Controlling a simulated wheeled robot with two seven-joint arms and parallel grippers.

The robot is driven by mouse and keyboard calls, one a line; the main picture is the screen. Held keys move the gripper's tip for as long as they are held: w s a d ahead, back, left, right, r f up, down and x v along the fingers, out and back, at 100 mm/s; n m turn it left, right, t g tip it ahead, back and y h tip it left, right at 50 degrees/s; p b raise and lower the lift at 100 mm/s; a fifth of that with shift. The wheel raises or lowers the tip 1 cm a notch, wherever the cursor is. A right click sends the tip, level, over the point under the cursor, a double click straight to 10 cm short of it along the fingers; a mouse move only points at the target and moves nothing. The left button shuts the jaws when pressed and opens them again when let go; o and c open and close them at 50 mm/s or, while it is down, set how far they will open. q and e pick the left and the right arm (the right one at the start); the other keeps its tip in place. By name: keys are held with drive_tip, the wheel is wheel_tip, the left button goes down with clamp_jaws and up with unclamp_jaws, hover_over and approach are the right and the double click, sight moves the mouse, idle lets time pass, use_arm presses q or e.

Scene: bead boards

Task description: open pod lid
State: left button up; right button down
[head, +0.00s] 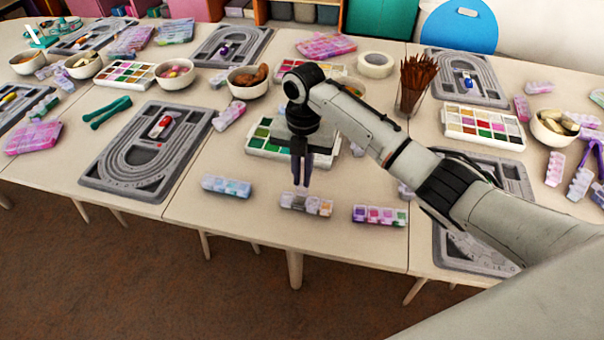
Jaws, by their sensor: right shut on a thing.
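A small bead pod strip (319,207) with several compartments lies near the front edge of the middle table. A blue-tinted pod strip (227,187) lies to the left, and a pink and purple pod strip (380,215) lies to the right. My left gripper does not show.
A grey bead board (95,170) lies to the left, and another is partly hidden under my right arm. A glass of brown sticks (412,95) stands behind the arm. The table's front edge is close.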

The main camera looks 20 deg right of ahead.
drive_tip(key=c, duration=2.1)
unclamp_jaws()
wheel_tip(320, 180, up, 10)
drive_tip(key=shift+w+d+b, duration=0.15)
drive_tip(key=shift+w+b, duration=0.05)
drive_tip(key=shift+b, duration=0.15)
